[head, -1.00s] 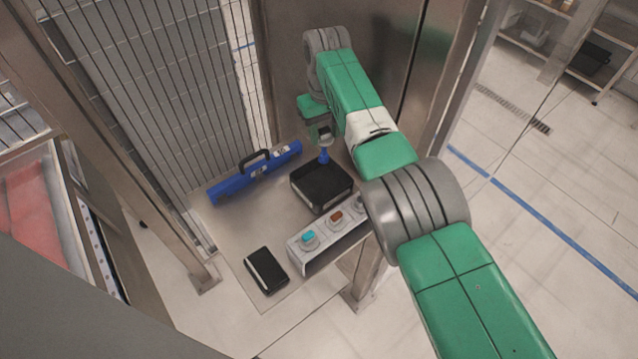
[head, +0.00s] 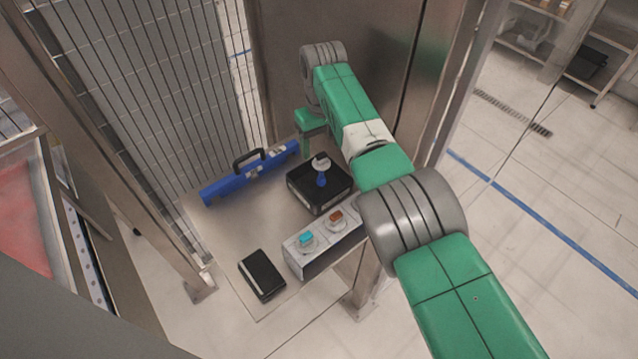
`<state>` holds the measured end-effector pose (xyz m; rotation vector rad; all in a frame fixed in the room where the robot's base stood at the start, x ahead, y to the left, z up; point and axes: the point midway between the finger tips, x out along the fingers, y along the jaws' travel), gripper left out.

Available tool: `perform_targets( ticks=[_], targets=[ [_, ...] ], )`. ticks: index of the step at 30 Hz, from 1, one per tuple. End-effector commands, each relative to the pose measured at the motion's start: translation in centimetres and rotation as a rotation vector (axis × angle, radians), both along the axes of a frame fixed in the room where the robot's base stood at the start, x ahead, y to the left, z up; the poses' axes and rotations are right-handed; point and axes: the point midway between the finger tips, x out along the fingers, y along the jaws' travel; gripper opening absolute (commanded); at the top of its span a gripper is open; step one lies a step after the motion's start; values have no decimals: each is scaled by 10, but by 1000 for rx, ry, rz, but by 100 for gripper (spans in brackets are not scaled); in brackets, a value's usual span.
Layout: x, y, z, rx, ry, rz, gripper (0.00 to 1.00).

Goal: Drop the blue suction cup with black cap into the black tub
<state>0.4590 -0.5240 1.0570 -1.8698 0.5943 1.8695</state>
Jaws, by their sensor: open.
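The suction cup (head: 321,166) has a black cap on top, a pale middle and a blue lower end. In the head view it appears upright, within the outline of the black tub (head: 319,207). I cannot tell whether it rests on the tub's floor or is still just above it. My gripper (head: 313,141) is open, above and behind the tub. It is small and partly hidden by my own green arm, and the cup appears apart from it.
A blue level-like tool (head: 228,187) with a black handle lies left of the tub. A grey box with coloured buttons (head: 322,254) stands in front. A black notebook-like item (head: 262,273) lies at the front left. A wire mesh panel and a metal wall border the table.

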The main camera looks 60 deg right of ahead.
Motion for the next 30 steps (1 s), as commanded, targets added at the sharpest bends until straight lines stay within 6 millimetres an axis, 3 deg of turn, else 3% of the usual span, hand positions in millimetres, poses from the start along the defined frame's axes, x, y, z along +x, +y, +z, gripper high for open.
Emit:
perform_targets(
  ticks=[4,9,15,30],
  targets=[
    [0,0,12,-1,-2,0,66],
    [1,0,48,-2,-2,1,66],
    [0,0,75,-1,-1,0,66],
    [0,0,78,0,0,0,66]
  ],
)
